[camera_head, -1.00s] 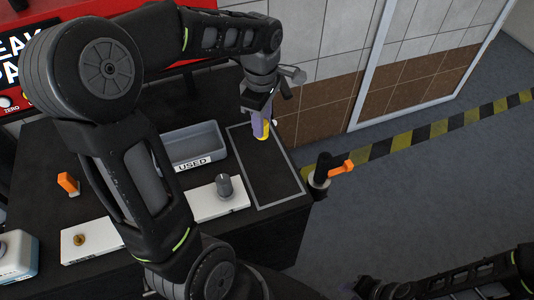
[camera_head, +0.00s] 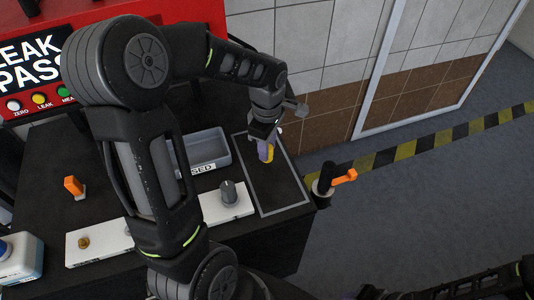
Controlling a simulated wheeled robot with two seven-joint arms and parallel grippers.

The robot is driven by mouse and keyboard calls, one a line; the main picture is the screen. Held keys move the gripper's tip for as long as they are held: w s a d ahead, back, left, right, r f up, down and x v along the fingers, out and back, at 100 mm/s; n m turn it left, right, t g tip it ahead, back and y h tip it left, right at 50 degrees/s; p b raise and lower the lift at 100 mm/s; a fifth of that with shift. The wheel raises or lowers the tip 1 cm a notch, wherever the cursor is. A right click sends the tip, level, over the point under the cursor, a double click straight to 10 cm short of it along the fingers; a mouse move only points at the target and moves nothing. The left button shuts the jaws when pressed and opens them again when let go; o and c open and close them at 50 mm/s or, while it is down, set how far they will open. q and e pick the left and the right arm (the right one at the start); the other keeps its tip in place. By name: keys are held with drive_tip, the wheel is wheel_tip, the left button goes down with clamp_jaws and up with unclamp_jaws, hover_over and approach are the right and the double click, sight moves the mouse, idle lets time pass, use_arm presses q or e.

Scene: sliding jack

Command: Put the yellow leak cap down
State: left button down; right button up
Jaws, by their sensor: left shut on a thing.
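The yellow leak cap (camera_head: 270,153) shows as a small yellow piece between the fingers of my left gripper (camera_head: 265,150). The gripper is shut on it and points down over the upper part of the grey-outlined rectangle (camera_head: 277,212) on the black bench top. I cannot tell whether the cap touches the surface. My right arm shows only at the bottom right edge, and its gripper is not in view.
A grey bin (camera_head: 207,150) labelled USED stands left of the outlined area, partly behind my left arm. A white strip (camera_head: 215,207) with a grey knob (camera_head: 229,192) lies in front. An orange-handled lever (camera_head: 343,177) sits at the bench's right edge. A white bottle (camera_head: 20,260) stands at left.

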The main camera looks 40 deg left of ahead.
use_arm(q)
drive_tip(key=shift+f, duration=1.7)
drive_tip(key=shift+f, duration=0.1)
drive_tip(key=c, duration=1.1)
unclamp_jaws()
wheel_tip(320, 180, up, 12)
drive_tip(key=shift+r, duration=0.15)
